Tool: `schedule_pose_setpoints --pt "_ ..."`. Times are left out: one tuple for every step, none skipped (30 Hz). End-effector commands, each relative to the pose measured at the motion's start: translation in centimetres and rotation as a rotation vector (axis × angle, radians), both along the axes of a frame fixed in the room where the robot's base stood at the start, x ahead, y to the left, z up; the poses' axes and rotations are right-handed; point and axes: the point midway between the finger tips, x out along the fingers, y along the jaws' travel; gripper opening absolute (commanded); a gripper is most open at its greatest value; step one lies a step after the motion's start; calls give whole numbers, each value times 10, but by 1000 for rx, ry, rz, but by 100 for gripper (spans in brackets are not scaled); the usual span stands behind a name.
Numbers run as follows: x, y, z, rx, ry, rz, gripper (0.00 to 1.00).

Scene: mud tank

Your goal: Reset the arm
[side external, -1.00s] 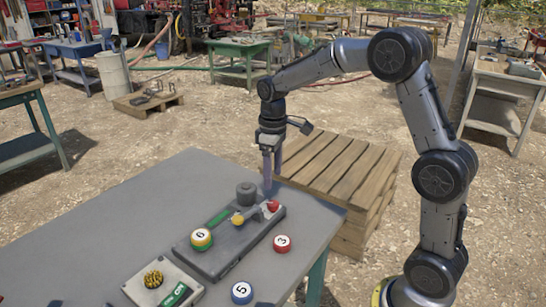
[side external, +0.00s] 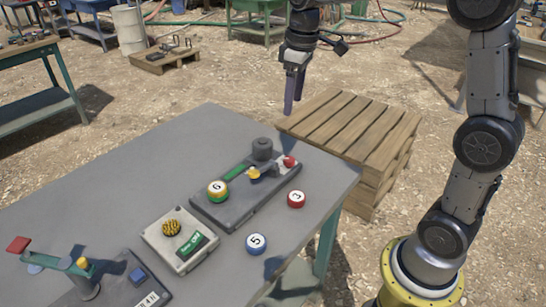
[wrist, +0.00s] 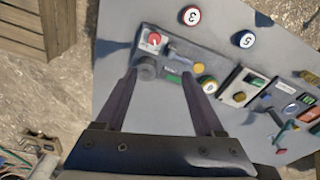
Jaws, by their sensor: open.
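Stacked wooden pallets (side external: 350,130) stand behind the table. On the table are a red piece marked 3 (side external: 296,198), a blue piece marked 5 (side external: 256,243), a box with a striped yellow button (side external: 172,228) and a lever device (side external: 75,265). The table's far left is bare.

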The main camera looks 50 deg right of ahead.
Motion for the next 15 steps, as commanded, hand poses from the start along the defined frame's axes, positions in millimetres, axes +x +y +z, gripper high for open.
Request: schedule_pose_setpoints --pt "-16 9 16 -5 -39 14 70" --pt "-27 13 24 -8 -59 18 70" --pt "-41 19 32 -10 -86 22 70" --pt "-51 23 36 -10 -106 22 70" --pt "-62 27 40 -11 -126 20 70" --pt "-77 32 44 -9 -151 17 70" --pt "-88 35 47 -9 -170 13 70" --pt "-99 38 48 -7 -191 7 70" --pt "-114 42 48 -4 -214 -1 70" --pt "-125 45 48 0 -235 -9 70" --pt "-136 47 47 3 -253 -17 70" --pt "-150 50 44 9 -278 -28 70" --pt "-161 52 40 14 -295 -41 70" --pt "-172 54 36 20 -312 -51 70" --pt "-185 56 29 29 -332 -68 70"
